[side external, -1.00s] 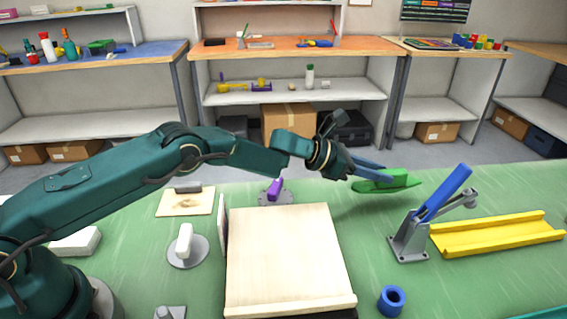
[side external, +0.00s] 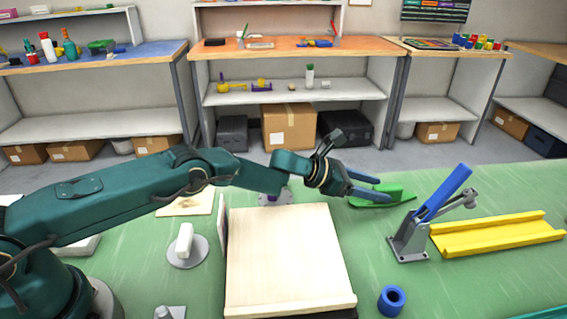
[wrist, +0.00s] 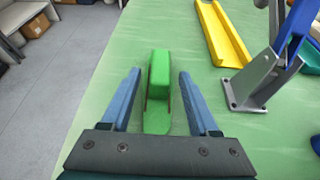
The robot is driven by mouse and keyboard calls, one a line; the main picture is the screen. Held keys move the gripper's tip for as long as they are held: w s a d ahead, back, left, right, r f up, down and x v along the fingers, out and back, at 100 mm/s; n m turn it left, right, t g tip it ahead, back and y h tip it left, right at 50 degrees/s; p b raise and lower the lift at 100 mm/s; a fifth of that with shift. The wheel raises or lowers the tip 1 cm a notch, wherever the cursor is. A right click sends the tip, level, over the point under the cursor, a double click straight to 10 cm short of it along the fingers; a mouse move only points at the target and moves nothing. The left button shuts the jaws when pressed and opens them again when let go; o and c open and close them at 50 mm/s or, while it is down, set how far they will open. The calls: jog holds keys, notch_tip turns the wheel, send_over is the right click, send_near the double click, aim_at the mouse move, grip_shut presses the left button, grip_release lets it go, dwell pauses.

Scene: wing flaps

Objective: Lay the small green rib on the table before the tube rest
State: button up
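The small green rib (side external: 398,190) rests low at the table's far side, beyond the wooden board and left of the grey clamp. In the wrist view the rib (wrist: 159,76) lies lengthwise between my fingers, with its raised block toward the fingertips. My gripper (side external: 384,189) is open around it; the wrist view shows my gripper (wrist: 160,73) with a gap on each side of the rib. A finger hides part of the rib in the side view. A yellow channel (side external: 497,235), possibly the tube rest, lies empty on the right.
A grey clamp with a raised blue lever (side external: 441,195) stands close right of my gripper. A blue ring (side external: 391,300) lies near the front. The wooden board (side external: 285,260) fills the middle. Bare green table (wrist: 110,95) is left of the rib in the wrist view.

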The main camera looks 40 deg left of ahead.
jog(key=shift+r, duration=0.15)
jog(key=shift+s+a+r, duration=0.25)
jog(key=shift+s+a, duration=0.05)
jog(key=shift+a, duration=0.05)
jog(key=shift+v, duration=5.45)
jog(key=s+d+r+m+g, duration=0.2)
jog(key=s+r+m+g, duration=0.1)
jog(key=s+r+m, duration=0.4)
jog(key=s+d+r+m+g, duration=0.25)
jog(key=s+r+m, duration=0.25)
jog(key=s+m, duration=0.35)
jog(key=s+a+f+m+t+y, duration=0.1)
jog(key=s+a+f+m+y, duration=0.1)
jog(key=s+a+m+y, duration=0.7)
jog(key=s+a+m, duration=0.2)
jog(key=s+a, duration=0.2)
jog(key=s, duration=0.3)
jog(key=shift+f+t, duration=0.35)
jog(key=shift+f, duration=0.05)
